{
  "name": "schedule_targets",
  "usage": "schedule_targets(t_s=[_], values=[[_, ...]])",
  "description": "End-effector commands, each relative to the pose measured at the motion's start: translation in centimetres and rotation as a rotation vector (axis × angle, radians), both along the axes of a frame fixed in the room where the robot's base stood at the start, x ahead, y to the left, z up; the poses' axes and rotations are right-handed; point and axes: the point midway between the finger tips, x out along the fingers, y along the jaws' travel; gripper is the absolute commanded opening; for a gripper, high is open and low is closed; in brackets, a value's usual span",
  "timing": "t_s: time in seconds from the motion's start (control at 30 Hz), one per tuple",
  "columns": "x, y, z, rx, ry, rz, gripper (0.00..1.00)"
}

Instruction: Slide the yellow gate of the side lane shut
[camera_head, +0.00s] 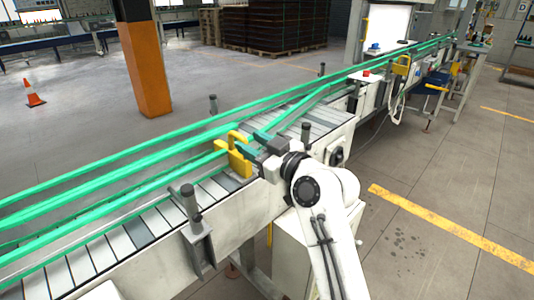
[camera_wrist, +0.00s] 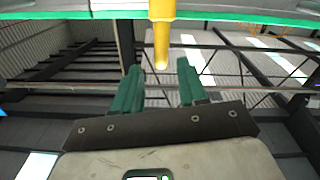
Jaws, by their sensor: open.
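The yellow gate (camera_head: 238,162) sits at the conveyor's green rails, beside the side lane. It has an upright plate and a curved bar on top. My gripper (camera_head: 259,142) is right next to it, reaching over the near edge of the conveyor. In the wrist view, the green fingers of my gripper (camera_wrist: 159,66) are apart. A yellow post of the gate (camera_wrist: 162,32) comes down from the top, with its end in line with the gap between the fingers. I cannot tell whether either finger touches it.
The slatted conveyor (camera_head: 133,232) with green guide rails (camera_head: 100,190) runs from lower left to upper right. Dark-topped posts (camera_head: 189,197) stand along its edge. An orange pillar (camera_head: 147,70) and a traffic cone (camera_head: 34,93) are beyond. Open floor (camera_head: 440,180) lies at right.

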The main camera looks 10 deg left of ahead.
Motion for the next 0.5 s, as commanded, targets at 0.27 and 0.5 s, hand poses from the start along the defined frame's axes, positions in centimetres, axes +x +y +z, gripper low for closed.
schedule_targets(t_s=[0.27, 0.5], values=[[-2.3, -3.0, -0.1, 0.0, 0.0, -0.002, 0.42], [-2.7, -3.5, 0.0, 0.0, 0.0, -0.002, 0.42]])
